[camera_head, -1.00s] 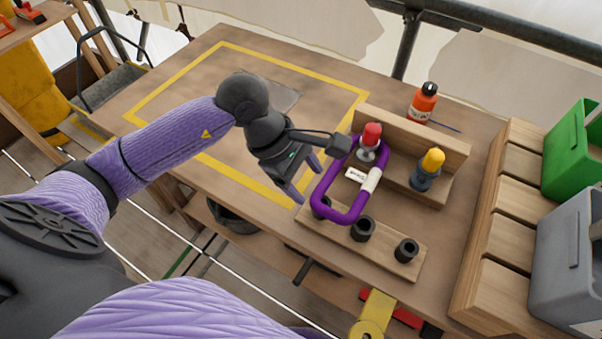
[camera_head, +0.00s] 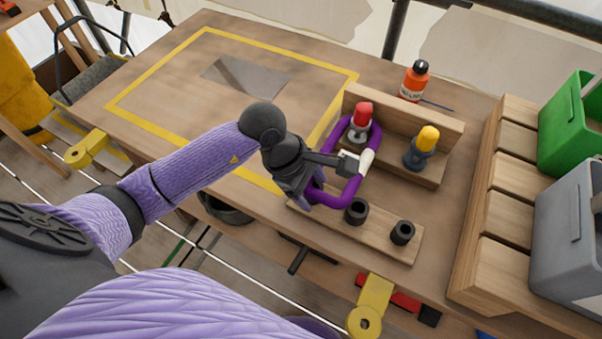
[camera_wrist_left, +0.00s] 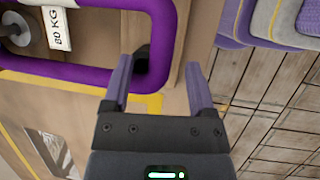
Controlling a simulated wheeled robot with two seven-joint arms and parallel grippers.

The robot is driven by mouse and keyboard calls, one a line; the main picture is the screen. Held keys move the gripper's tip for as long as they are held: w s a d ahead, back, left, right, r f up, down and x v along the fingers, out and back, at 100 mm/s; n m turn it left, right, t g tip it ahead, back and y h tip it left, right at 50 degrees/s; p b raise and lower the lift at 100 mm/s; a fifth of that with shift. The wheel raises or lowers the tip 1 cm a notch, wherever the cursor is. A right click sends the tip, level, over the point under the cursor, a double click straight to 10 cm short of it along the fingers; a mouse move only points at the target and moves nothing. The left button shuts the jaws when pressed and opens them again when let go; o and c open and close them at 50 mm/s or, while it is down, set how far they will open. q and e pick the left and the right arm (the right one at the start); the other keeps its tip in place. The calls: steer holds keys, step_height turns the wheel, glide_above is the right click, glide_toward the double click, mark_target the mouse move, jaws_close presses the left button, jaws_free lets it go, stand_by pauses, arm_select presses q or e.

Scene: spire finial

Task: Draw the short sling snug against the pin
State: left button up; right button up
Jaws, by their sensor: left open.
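The short sling is a purple loop (camera_head: 371,150) with a white sleeve and a tag reading "80 KG", lying around the red-capped pin (camera_head: 362,114) on the wooden block. Its near end reaches the row of black sockets. My left gripper (camera_head: 314,197) is at this near end, partly hiding it. In the left wrist view, the open left gripper (camera_wrist_left: 157,72) has its fingers to either side of the sling's corner (camera_wrist_left: 160,45), with a black socket (camera_wrist_left: 142,58) inside the loop there. I cannot tell whether the fingers touch the sling. My right gripper is out of view.
A yellow-capped pin (camera_head: 427,140) stands right of the red one. Black sockets (camera_head: 402,232) line the front strip. An orange bottle (camera_head: 413,82) stands behind. Wooden trays (camera_head: 490,215) and green (camera_head: 572,130) and grey bins (camera_head: 575,240) bound the right. The yellow-outlined area is mostly clear.

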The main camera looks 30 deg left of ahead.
arm_select(q)
steer(key=shift+d+f, duration=0.15)
steer(key=shift+f, duration=0.3)
jaws_close()
